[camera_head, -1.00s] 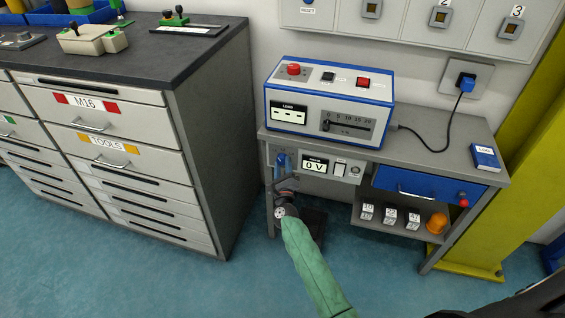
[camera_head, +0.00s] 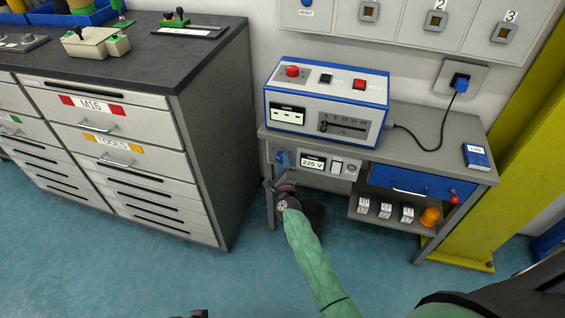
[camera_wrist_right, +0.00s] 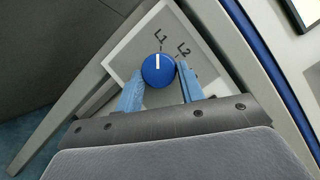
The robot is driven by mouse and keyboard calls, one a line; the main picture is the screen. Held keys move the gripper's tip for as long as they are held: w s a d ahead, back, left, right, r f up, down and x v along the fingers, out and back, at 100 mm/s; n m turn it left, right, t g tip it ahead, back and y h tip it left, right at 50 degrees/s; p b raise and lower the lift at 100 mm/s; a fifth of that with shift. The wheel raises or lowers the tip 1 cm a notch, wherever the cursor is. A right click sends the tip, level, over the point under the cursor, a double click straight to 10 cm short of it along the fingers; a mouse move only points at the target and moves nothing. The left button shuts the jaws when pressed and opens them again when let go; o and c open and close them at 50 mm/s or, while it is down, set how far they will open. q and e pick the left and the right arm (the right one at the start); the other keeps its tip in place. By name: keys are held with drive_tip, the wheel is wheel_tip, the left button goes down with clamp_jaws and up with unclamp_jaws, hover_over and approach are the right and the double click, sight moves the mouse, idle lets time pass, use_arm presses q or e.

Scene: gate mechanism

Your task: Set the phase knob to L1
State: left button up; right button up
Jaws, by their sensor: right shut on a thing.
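The phase knob (camera_wrist_right: 158,70) is a round blue knob with a white pointer line, on a pale panel in the right wrist view. Its pointer faces up the picture, toward the L1 label (camera_wrist_right: 160,39). The L2 label (camera_wrist_right: 183,48) is to the right of it. My right gripper (camera_wrist_right: 159,78) has its two light blue fingers on either side of the knob, shut on it. In the head view, my right gripper (camera_head: 281,164) is at the left end of the small bench, and the knob is hidden there.
The bench's voltage display (camera_head: 313,162) reads about 225 V. A blue and white load box (camera_head: 285,88) stands on the bench (camera_head: 425,157), with a blue book (camera_head: 477,157) to its right. A grey drawer cabinet (camera_head: 200,140) stands to the left. Open floor lies in front.

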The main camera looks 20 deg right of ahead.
idle(0.3)
drive_tip(key=o, duration=1)
drive_tip(key=shift+c, duration=0.2)
use_arm(q)
drive_tip(key=shift+w+d+f+t+h+b, duration=0.2)
drive_tip(key=shift+d+f+b, duration=0.15)
drive_tip(key=shift+d+f, duration=0.15)
drive_tip(key=shift+w+d+f+t+h+b, duration=0.1)
drive_tip(key=shift+w+d+f+b, duration=0.05)
drive_tip(key=shift+d+f+b, duration=0.3)
use_arm(e)
drive_tip(key=v, duration=0.7)
drive_tip(key=shift+s, duration=0.35)
use_arm(q)
drive_tip(key=shift+a, duration=0.1)
use_arm(e)
drive_tip(key=shift+a, duration=0.15)
